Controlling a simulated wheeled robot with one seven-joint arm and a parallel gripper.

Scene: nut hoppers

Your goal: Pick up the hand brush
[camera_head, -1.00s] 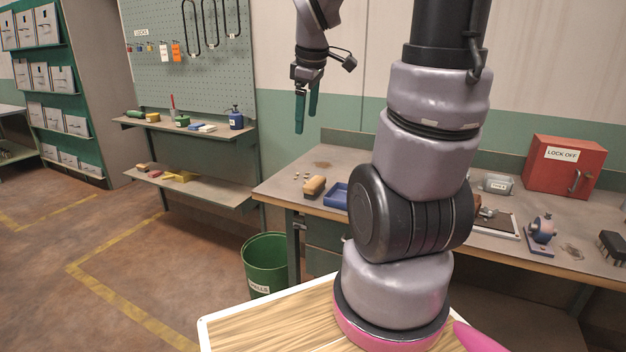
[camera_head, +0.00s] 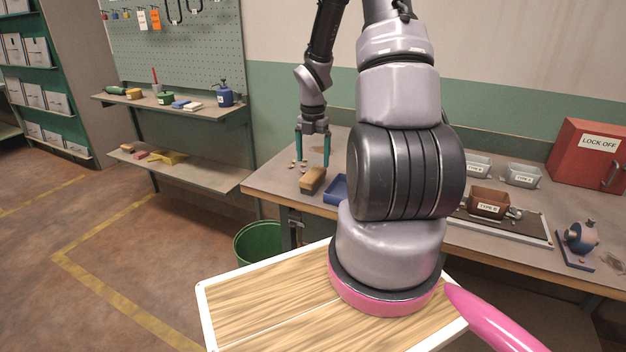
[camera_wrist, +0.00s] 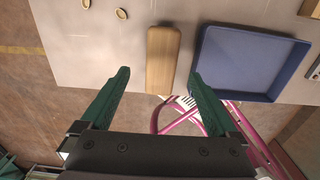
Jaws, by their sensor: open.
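The hand brush (camera_head: 312,180) lies on the workbench near its left front edge, with a tan wooden back up. My gripper (camera_head: 313,163) is open, with green fingers pointing down just above and behind the brush in the head view. In the wrist view my gripper (camera_wrist: 158,72) has one finger to each side of the brush's line, with the brush between and beyond the tips. Nothing is held.
A blue tray (camera_wrist: 248,62) lies close to the right of the brush. Several small nuts (camera_wrist: 121,14) lie to its left. A brown bin (camera_head: 488,203) and a red lock-off box (camera_head: 590,153) stand farther right. A green bucket (camera_head: 258,243) stands below the bench's left end.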

